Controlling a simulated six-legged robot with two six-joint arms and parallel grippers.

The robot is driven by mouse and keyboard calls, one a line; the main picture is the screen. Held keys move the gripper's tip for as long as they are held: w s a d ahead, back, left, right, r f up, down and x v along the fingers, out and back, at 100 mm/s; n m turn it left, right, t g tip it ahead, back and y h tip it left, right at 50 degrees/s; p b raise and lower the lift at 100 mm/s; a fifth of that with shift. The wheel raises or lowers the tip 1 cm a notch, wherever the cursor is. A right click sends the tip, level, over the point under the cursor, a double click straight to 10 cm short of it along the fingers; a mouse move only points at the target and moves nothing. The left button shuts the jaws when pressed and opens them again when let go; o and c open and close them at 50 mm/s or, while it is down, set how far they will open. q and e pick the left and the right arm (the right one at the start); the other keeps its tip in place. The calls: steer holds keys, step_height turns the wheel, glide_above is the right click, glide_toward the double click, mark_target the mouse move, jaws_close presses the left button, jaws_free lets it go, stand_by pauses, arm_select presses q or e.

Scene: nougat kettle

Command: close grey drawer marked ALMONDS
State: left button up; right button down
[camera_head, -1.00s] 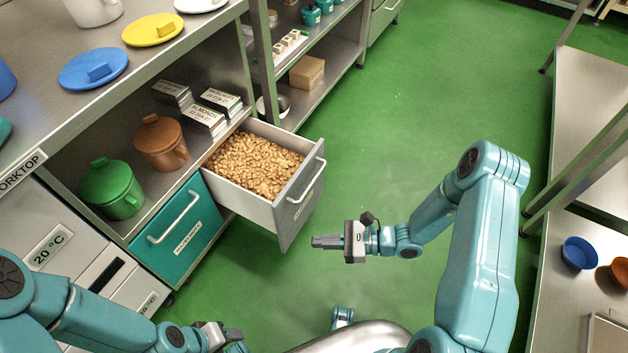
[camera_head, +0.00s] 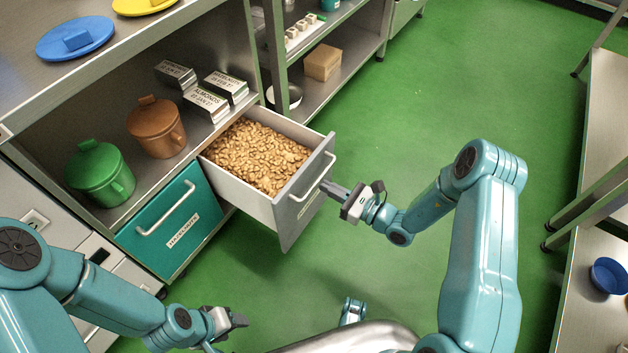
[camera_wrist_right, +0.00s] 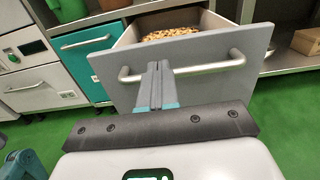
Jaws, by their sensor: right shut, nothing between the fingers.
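The grey drawer (camera_head: 288,218) is pulled out of the cabinet and full of almonds (camera_head: 258,158). It has a bar handle on its front; any label there is too small to read. My right gripper (camera_head: 330,187) is shut and empty, with its fingertips at the drawer front beside the handle. In the right wrist view the shut fingers (camera_wrist_right: 157,70) overlap the handle (camera_wrist_right: 205,67) left of its middle; I cannot tell whether they touch. My left gripper (camera_head: 238,321) is low at the left, away from the drawer, and I cannot tell its jaw state.
A teal drawer (camera_head: 172,232) is shut left of the grey one. On the shelf above stand a green pot (camera_head: 100,175), a brown pot (camera_head: 150,128) and small labelled boxes (camera_head: 207,103). A bench (camera_head: 590,260) stands at the right. The green floor between is clear.

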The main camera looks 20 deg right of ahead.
mark_target(303, 174)
steer(key=b+x, duration=0.1)
steer(key=x, duration=0.3)
steer(key=shift+w+a+f, duration=0.1)
steer(key=shift+a, duration=0.1)
steer(key=shift+w+a, duration=0.25)
steer(key=shift+w, duration=0.2)
arm_select(q)
steer(key=shift+a+f, duration=0.3)
steer(key=shift+f, duration=0.5)
steer(key=shift+w, duration=0.1)
arm_select(e)
steer(key=shift+a, duration=0.1)
